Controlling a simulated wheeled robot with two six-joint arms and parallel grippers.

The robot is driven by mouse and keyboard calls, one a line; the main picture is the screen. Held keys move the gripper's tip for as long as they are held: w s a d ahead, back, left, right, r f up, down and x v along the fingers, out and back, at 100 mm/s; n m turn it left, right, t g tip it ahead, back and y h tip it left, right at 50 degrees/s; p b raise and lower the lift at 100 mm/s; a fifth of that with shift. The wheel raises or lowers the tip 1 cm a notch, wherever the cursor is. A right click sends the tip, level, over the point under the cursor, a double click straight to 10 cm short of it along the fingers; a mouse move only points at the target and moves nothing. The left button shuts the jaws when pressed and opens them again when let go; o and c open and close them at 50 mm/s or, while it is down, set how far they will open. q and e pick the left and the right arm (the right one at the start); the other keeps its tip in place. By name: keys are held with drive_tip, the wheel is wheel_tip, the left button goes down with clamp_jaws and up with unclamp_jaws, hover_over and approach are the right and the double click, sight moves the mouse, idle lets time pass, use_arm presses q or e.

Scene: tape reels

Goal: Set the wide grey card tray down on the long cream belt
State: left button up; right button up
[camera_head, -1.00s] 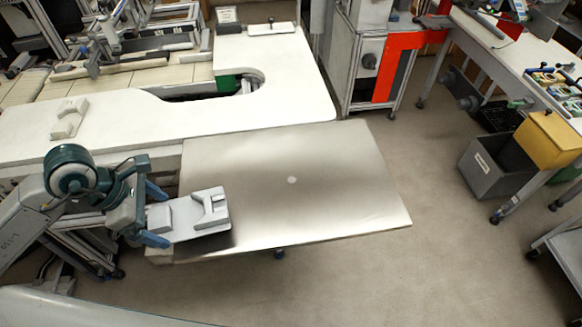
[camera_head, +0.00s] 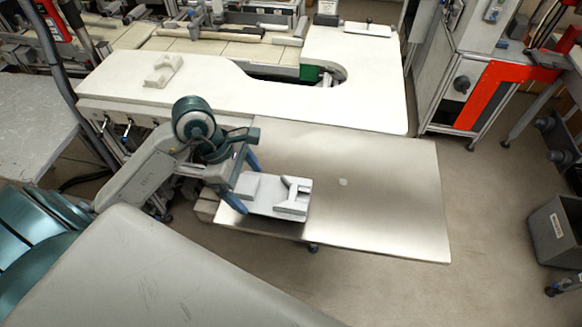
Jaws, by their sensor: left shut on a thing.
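The wide grey card tray (camera_head: 264,209) is a flat light-grey tray with raised blocks on top. My left gripper (camera_head: 243,180) has its blue fingers shut on the tray's left end. The tray is over the front left part of a shiny metal table; I cannot tell whether it touches the top. The long cream belt (camera_head: 200,46) runs along the back left, beyond the white counter, with frames and rails over parts of it. My right gripper is not in view.
The white counter (camera_head: 205,85) lies between the tray and the belt, with a small pale block (camera_head: 163,71) on it. The metal table (camera_head: 385,205) is bare to the right. A red-fronted machine (camera_head: 485,95) and a grey bin (camera_head: 555,232) stand at the right.

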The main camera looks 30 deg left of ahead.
use_arm(q)
drive_tip(key=shift+w+d+r, duration=0.1)
drive_tip(key=shift+w+d, duration=0.25)
drive_tip(key=shift+w, duration=0.1)
drive_tip(key=w+d+p, duration=0.1)
drive_tip(key=w, duration=0.2)
drive_tip(key=w+d+p, duration=0.2)
drive_tip(key=w, duration=0.1)
drive_tip(key=w+d+f+p, duration=0.1)
drive_tip(key=w, duration=0.2)
drive_tip(key=shift+d, duration=0.25)
drive_tip(key=shift+w+d+f, duration=0.1)
drive_tip(key=shift+w, duration=0.1)
wheel_tip(320, 180, down, 3)
drive_tip(key=shift+b, duration=1)
drive_tip(key=shift+f, duration=0.35)
